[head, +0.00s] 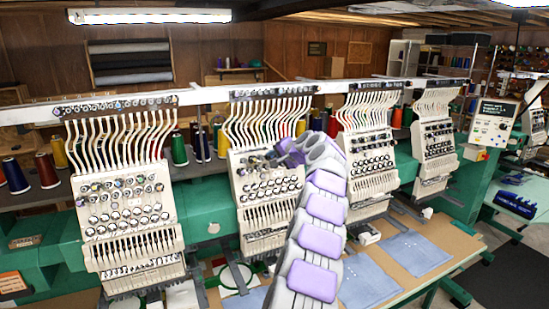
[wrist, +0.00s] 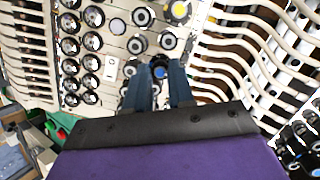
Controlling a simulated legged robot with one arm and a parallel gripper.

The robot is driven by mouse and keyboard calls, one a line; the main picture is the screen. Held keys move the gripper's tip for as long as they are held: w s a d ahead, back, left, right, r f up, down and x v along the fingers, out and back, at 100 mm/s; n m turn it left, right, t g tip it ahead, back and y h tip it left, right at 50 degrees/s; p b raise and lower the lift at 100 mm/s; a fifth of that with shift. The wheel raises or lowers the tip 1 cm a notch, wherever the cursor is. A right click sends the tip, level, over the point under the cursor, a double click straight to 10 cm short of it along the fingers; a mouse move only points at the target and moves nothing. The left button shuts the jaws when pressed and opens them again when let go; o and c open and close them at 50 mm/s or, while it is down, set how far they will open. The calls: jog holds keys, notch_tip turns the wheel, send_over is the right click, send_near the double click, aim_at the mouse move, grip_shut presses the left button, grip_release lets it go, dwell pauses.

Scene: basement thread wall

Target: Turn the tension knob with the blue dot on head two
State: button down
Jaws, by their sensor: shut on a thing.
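The tension knob with the blue dot (wrist: 159,71) is between my two fingertips in the wrist view. My gripper (wrist: 160,76) is shut on it, one dark blue finger on each side, and the dot shows between them. The knob itself is too small and covered to make out in the head view.
Close by in the wrist view are a knob with a yellow dot (wrist: 180,10) and several dark-ringed knobs. White thread tubes (wrist: 235,45) curve past on the right. Head one (head: 125,210) and head three (head: 368,160) stand either side. Blue fabric (head: 412,254) lies on the table.

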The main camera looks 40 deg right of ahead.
jog(key=shift+f, duration=0.2)
jog(key=c, duration=1.3)
grip_release()
jog(key=shift+d, duration=0.1)
jog(key=o, duration=0.3)
jog(key=shift+d, duration=0.2)
jog(key=shift+o, duration=0.2)
jog(key=shift+r, duration=0.1)
jog(key=shift+a+r, duration=0.1)
jog(key=shift+a, duration=0.05)
jog(key=shift+s+a+r, duration=0.1)
jog(key=shift+s+r, duration=0.1)
jog(key=shift+s, duration=0.25)
jog(key=b+v, duration=0.1)
jog(key=v, duration=1.5)
jog(key=shift+d+b, duration=0.25)
jog(key=shift+b, duration=0.1)
jog(key=shift+s+f, duration=0.1)
